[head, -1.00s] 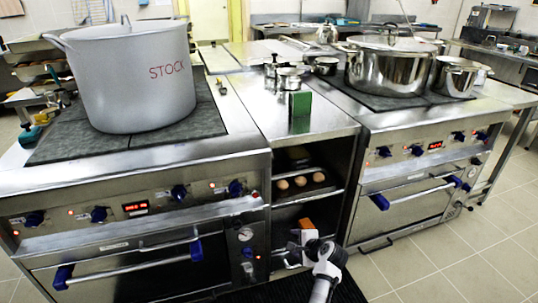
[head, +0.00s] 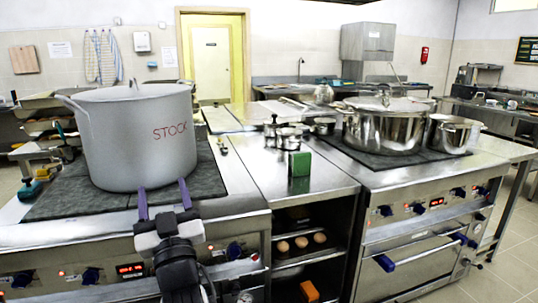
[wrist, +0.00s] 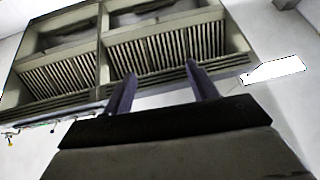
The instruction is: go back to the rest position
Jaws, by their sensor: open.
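My gripper (head: 163,199) is raised in front of the left stove, its two purple fingers pointing up, apart and empty. In the head view the fingers overlap the lower part of the large grey pot marked STOCK (head: 135,140), which stands on the left cooktop (head: 62,200). I cannot tell the gap between fingers and pot. In the wrist view the gripper (wrist: 158,85) is also open with nothing between its fingers, facing a vent hood (wrist: 165,45) overhead.
A green box (head: 299,164) and small steel pots (head: 289,138) stand on the middle counter. Eggs (head: 301,241) and an orange box (head: 309,291) sit on the shelves below. A large lidded steel pot (head: 384,130) stands on the right stove. The floor at right is clear.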

